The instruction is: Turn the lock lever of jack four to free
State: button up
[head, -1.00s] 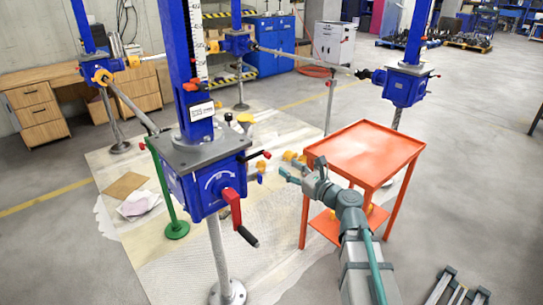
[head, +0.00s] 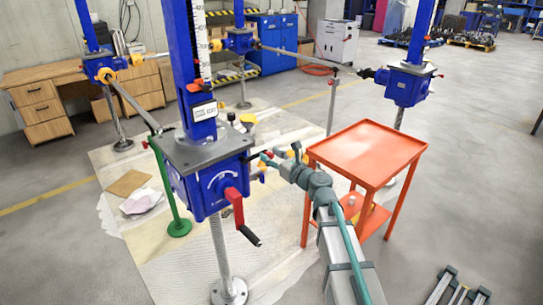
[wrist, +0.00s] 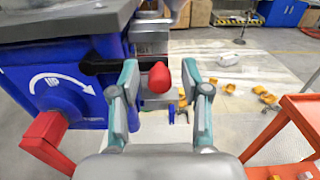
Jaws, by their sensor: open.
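The near blue jack (head: 205,180) stands at centre left in the head view, with a grey top plate and a red crank (head: 236,207). Its lock lever is a black bar (wrist: 98,67) with a red knob (wrist: 159,77), reaching out from the jack's right side in the wrist view. My gripper (wrist: 158,72) is open, with the red knob between its two teal fingertips and gaps on both sides. In the head view my gripper (head: 280,158) is at the jack's right side and partly hides the lever. Whether a finger touches the knob I cannot tell.
An orange table (head: 366,150) stands just right of my gripper. The jack's crank (wrist: 45,142) is low left in the wrist view. Yellow pieces (wrist: 265,97) lie on the floor mat. Other blue jacks (head: 405,84) stand further back, linked by shafts.

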grip_shut()
dwell(0.3)
jog(key=shift+f, duration=0.1)
jog(key=s+a+f+m+p, duration=0.5)
jog(key=f+m+p, duration=0.3)
jog(key=m+p, duration=0.5)
jog(key=shift+s+a+f+m, duration=0.35)
jog(key=shift+a+m, duration=0.15)
jog(key=shift+m, duration=2)
grip_release()
